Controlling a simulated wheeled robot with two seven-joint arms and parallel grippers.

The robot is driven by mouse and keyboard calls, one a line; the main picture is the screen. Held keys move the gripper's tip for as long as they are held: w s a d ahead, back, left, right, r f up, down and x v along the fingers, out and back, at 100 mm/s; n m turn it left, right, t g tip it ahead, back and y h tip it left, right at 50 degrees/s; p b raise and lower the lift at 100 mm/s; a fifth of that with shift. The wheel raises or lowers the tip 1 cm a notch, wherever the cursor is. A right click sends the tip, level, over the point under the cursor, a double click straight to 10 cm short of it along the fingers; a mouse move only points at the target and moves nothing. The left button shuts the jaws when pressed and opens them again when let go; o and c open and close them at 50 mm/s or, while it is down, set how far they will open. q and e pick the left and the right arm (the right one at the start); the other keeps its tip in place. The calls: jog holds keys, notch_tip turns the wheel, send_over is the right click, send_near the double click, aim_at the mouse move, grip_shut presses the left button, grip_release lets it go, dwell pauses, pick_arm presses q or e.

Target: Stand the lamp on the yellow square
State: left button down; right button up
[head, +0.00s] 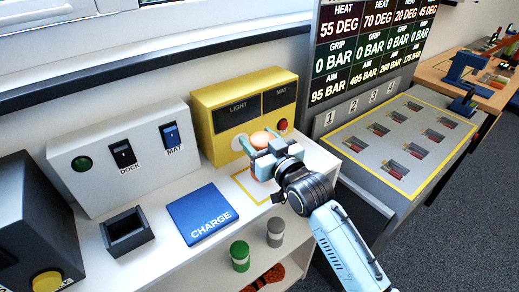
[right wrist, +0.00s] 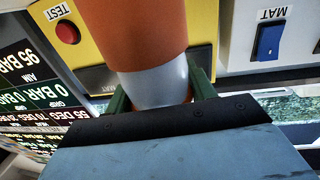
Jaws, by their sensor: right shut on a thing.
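In the right wrist view the lamp (right wrist: 135,35) is a large orange body with a pale band, between the green fingers of my right gripper (right wrist: 160,98). That gripper is shut on it. The yellow square (head: 237,182) is an outline on the white bench top, partly hidden by my gripper and arm. The gripper is over its far right part. I cannot tell whether the lamp's foot touches the bench. My left gripper is not in view.
A yellow box (head: 222,101) labelled LIGHT and MAT stands close behind the lamp. A blue CHARGE pad (head: 207,213) lies left of the square. A white DOCK box (head: 90,178) and a dark open holder (head: 127,231) are further left. Green and grey cylinders (head: 240,257) stand in front.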

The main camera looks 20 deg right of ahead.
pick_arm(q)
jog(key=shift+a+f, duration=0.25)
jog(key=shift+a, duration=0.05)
pick_arm(e)
jog(key=shift+f, duration=0.9)
jog(key=shift+f, duration=0.2)
jog(key=o, duration=1.3)
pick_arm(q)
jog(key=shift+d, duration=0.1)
pick_arm(e)
jog(key=shift+s+r, duration=0.15)
jog(key=shift+s, duration=0.05)
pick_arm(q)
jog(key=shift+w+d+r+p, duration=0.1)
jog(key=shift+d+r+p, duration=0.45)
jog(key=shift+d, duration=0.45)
pick_arm(e)
jog(key=v, duration=1.1)
jog(key=shift+s, duration=0.3)
